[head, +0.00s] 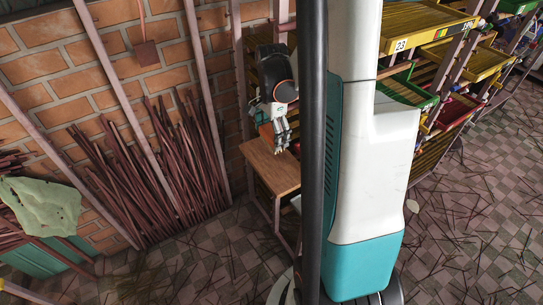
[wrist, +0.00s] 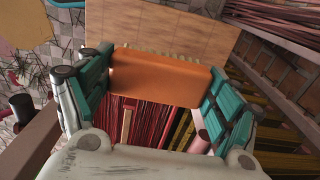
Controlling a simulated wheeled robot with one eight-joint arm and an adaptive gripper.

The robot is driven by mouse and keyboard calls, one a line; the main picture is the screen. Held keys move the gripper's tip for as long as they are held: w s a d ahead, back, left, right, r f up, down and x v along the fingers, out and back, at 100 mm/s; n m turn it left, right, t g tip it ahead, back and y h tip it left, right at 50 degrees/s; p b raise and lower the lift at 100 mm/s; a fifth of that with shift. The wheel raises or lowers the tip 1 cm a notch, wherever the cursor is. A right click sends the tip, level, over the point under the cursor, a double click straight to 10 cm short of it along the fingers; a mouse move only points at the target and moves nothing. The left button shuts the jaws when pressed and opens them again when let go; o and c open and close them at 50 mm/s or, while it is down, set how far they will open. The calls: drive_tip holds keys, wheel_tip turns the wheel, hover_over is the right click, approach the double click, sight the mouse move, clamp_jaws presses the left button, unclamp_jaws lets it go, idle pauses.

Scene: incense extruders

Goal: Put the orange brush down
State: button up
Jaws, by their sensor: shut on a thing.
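The orange brush (wrist: 160,78) is a block-like orange body held between the two teal-padded fingers of my gripper (wrist: 160,66). A pale ridged strip, perhaps its bristles, shows along its far edge in the wrist view. In the head view my gripper (head: 281,140) points down above a small wooden tabletop (head: 272,172), and a bit of the orange brush (head: 266,134) shows beside the fingers. The tabletop also shows behind the brush in the wrist view (wrist: 175,25). Whether the brush touches the tabletop cannot be told.
A rack with yellow trays (head: 420,25) and a green bin (head: 405,92) stands to the right. Many dark red sticks (head: 150,165) lean against the brick wall at left. The tiled floor (head: 190,260) is strewn with thin sticks. The visible tabletop looks bare.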

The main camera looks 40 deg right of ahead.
sight(271, 133)
wheel_tip(271, 133, down, 9)
drive_tip(key=shift+r+b, duration=0.15)
drive_tip(key=shift+b, duration=1.05)
drive_tip(key=shift+c, duration=0.4)
drive_tip(key=o, duration=0.9)
drive_tip(key=shift+o, duration=0.2)
drive_tip(key=shift+r, duration=0.1)
wheel_tip(271, 133, up, 12)
drive_tip(key=p, duration=0.4)
